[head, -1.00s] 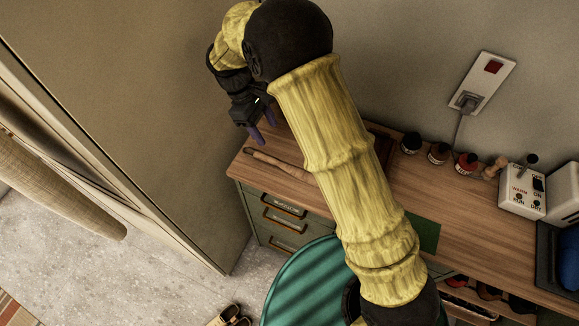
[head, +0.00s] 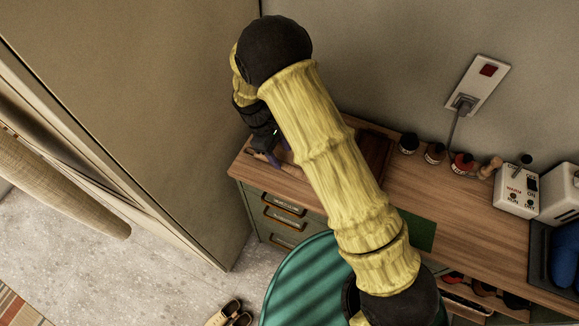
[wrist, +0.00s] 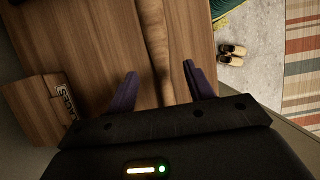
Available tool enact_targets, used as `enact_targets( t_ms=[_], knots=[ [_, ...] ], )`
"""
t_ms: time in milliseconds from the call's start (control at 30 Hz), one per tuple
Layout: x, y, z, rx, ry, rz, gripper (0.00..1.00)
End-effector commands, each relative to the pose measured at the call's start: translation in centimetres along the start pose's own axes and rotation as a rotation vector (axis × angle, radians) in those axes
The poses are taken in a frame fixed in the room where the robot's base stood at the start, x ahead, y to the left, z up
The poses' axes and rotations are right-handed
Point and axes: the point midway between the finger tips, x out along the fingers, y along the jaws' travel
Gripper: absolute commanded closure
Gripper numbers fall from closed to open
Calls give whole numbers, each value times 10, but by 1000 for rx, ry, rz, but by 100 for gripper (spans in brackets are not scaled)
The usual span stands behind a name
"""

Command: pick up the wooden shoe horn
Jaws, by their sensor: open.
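The wooden shoe horn (wrist: 154,42) lies on the wooden bench top (wrist: 104,40). In the wrist view it runs from the top edge down between the two purple fingers of my gripper (wrist: 160,90). The fingers are open, one on each side, with a gap to the horn on both sides; its lower part is hidden behind the gripper body. In the head view my gripper (head: 270,157) is low over the left end of the bench, and a short part of the horn (head: 292,171) shows beside it. My arm hides the rest of the horn there.
A cabinet side (head: 150,80) stands close left of the bench. A dark reddish-brown box (head: 374,152) and several small jars (head: 409,143) stand along the wall. A white control box (head: 517,190) is to the right. A green round seat (head: 310,285) is in front.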

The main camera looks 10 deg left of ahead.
Motion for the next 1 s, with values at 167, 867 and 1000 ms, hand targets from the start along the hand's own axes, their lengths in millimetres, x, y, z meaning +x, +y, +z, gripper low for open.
enact_targets(
  t_ms=[167,867,1000],
  knots=[
    [16,0,3,-1,-5,-2,48],
    [50,1,1,0,-1,0,48],
    [50,1,1,0,-1,0,49]
  ],
)
